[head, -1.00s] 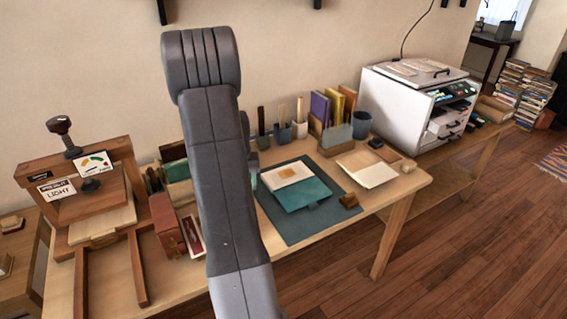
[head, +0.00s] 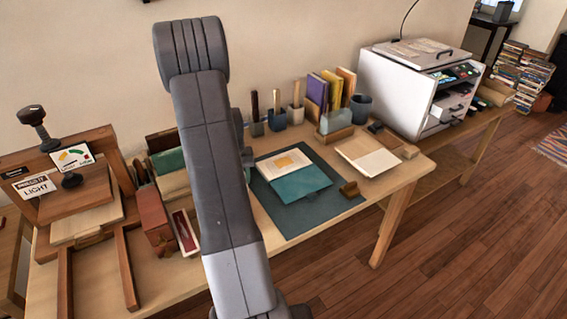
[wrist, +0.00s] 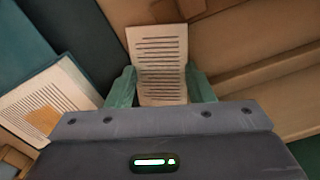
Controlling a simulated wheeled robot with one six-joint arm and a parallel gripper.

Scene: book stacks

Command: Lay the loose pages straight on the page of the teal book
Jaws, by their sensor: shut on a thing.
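The teal book (head: 302,184) lies open on a dark mat on the workbench in the head view. Its cream page (head: 285,163) bears an orange patch. In the wrist view this page (wrist: 62,88) is at the left, with lines of print and the orange patch. My gripper (wrist: 162,88) is shut on a loose printed page (wrist: 158,55), which stands out between its two teal fingers. Whether it is one page or several I cannot tell.
A dark mat (head: 275,212) lies under the book. A small brown block (head: 349,189) sits at its right edge. Right of it lies a pale open folder or sheet (head: 370,158). Pen cups (head: 277,120) and a book rack stand behind. A wooden press (head: 75,195) stands left, a white printer (head: 410,90) right.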

